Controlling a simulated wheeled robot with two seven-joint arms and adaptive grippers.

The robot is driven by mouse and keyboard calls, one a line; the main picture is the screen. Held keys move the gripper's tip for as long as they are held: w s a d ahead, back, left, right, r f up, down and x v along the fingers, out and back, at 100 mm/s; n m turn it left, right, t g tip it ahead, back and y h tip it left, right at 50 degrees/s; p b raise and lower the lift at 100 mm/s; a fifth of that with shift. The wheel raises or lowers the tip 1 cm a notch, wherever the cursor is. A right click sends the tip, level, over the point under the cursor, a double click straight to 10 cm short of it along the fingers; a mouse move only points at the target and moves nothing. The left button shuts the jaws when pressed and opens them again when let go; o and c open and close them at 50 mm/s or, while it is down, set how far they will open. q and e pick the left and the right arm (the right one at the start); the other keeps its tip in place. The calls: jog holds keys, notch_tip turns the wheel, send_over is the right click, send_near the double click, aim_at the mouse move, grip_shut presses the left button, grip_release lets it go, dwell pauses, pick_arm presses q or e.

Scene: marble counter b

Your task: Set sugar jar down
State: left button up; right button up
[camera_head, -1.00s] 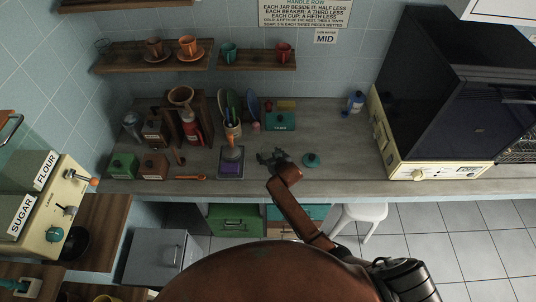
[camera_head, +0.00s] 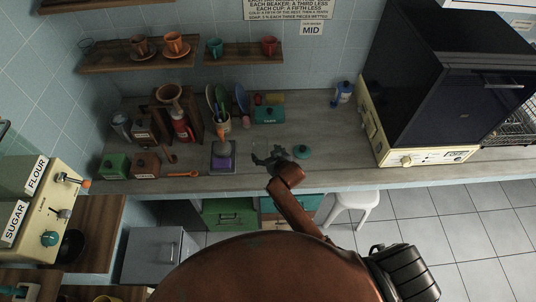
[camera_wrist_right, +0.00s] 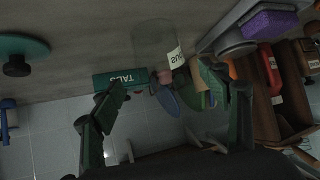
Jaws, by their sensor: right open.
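The sugar jar (camera_wrist_right: 155,45) is clear glass with a white label partly reading "SUG". In the wrist view it stands on the grey counter, beyond and between the fingertips of my right gripper (camera_wrist_right: 168,95). The fingers are spread and a gap shows between them and the jar. In the head view the jar is a faint clear shape (camera_head: 262,148) just behind my right gripper (camera_head: 264,159), hard to make out. My left gripper is not in view.
A teal knobbed lid (camera_head: 302,152) lies right of my gripper. A teal TABS box (camera_head: 269,115) and a utensil pot (camera_head: 221,123) stand behind. A purple sponge on a grey scale-like stand (camera_head: 222,156) is to the left. Bare counter (camera_head: 335,145) lies to the right.

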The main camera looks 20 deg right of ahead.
jog(key=shift+v, duration=1.75)
jog(key=shift+w, duration=0.1)
